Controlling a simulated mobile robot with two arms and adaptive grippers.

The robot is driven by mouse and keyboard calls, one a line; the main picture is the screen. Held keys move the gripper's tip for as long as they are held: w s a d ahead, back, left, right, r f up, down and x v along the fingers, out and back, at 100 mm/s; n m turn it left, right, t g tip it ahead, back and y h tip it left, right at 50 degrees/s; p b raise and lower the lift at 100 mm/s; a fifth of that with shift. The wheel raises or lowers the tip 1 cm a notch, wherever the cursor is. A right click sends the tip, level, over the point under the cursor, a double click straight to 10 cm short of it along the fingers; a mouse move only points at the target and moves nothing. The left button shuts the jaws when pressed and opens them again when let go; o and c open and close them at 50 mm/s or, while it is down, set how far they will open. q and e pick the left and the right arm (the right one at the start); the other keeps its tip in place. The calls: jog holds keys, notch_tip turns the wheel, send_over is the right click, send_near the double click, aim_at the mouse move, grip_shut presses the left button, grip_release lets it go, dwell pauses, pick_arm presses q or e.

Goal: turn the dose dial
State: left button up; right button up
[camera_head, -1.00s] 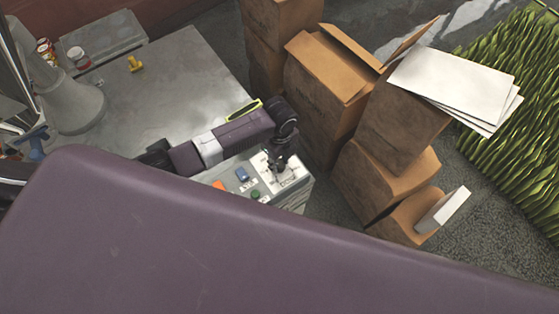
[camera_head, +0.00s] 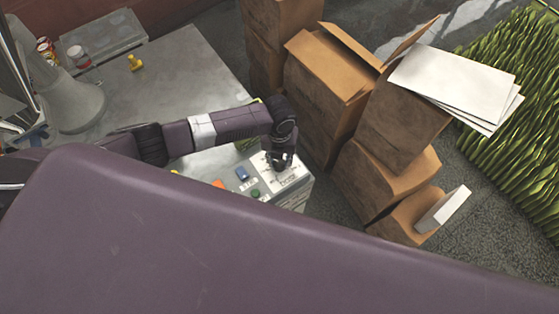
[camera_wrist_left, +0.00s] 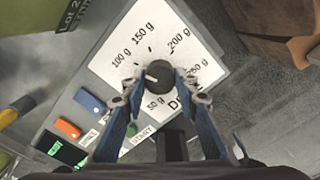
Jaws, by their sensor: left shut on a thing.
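The dose dial (camera_wrist_left: 158,75) is a dark round knob with a white pointer mark, on a white scale plate (camera_wrist_left: 112,68) printed from 50 g up past 200 g. In the left wrist view its mark points left, between the 50 g and 100 g labels. My left gripper (camera_wrist_left: 160,82) is shut on the dial, one blue finger on each side. In the head view my left gripper (camera_head: 279,164) reaches down onto the control panel (camera_head: 296,183) and hides the dial. My right gripper is not in view.
Near the dial are a blue button (camera_wrist_left: 90,101), an orange button (camera_wrist_left: 67,129), a green START button (camera_wrist_left: 130,130) and a small display (camera_wrist_left: 62,150). Stacked cardboard boxes (camera_head: 325,85) stand close on the right. The metal table (camera_head: 175,82) is mostly bare.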

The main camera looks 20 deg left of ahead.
aim_at(279, 163)
pick_arm(q)
jog(key=m+b, duration=0.1)
jog(key=m, duration=0.3)
jog(key=shift+w+m, duration=0.1)
jog(key=shift+m, duration=0.2)
jog(key=shift+r+m+b, duration=0.1)
jog(key=shift+m+b, duration=0.6)
jog(key=shift+m, duration=1.2)
jog(key=o, duration=1.1)
jog(key=shift+o, duration=0.2)
notch_tip(279, 163, up, 12)
